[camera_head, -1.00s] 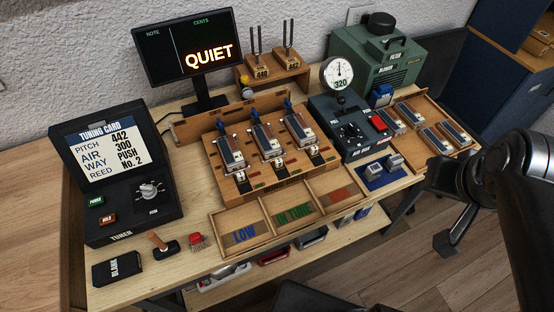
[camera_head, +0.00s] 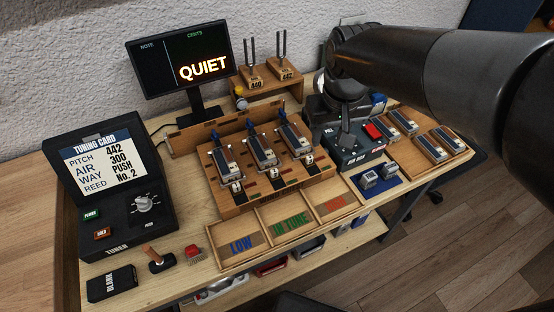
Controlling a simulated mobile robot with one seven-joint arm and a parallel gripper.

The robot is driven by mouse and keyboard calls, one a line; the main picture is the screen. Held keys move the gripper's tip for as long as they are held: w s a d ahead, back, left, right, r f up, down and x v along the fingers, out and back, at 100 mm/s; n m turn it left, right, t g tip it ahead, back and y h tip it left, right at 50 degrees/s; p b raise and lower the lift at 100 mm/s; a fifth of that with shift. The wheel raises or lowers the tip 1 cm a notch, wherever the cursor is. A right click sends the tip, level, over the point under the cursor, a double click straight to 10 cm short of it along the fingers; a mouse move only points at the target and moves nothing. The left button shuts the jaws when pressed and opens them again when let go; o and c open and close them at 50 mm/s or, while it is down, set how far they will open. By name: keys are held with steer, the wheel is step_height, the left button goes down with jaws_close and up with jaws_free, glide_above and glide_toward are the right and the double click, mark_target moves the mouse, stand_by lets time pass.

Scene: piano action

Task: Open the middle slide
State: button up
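The wooden bench block (camera_head: 250,195) holds three metal-topped slides side by side. The middle slide (camera_head: 262,150) lies between the left slide and the right slide, with a blue piece at its upper end and a small white-and-black tab at its lower end. I cannot tell from here whether it is open or shut. My gripper (camera_head: 345,136) hangs at the end of my dark arm over the air box, to the right of the slides and apart from the middle one. Its fingers are too small and dark to tell open from shut.
The air box (camera_head: 358,158) with its red button is partly hidden by my arm, and its gauge is hidden. Trays marked LOW, IN TUNE and a red word (camera_head: 334,204) lie in front of the slides. The tuner (camera_head: 118,205) stands left. Tuning forks (camera_head: 279,58) stand behind.

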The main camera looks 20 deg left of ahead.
mark_target(274, 170)
steer(key=s+a+f+n+g, duration=0.1)
steer(key=a+f+n, duration=0.35)
steer(key=a, duration=0.75)
steer(key=shift+m+h, duration=0.4)
steer(key=shift+m, duration=0.55)
step_height(274, 170, down, 12)
steer(key=shift+r, duration=0.2)
steer(key=shift+c, duration=0.3)
jaws_close()
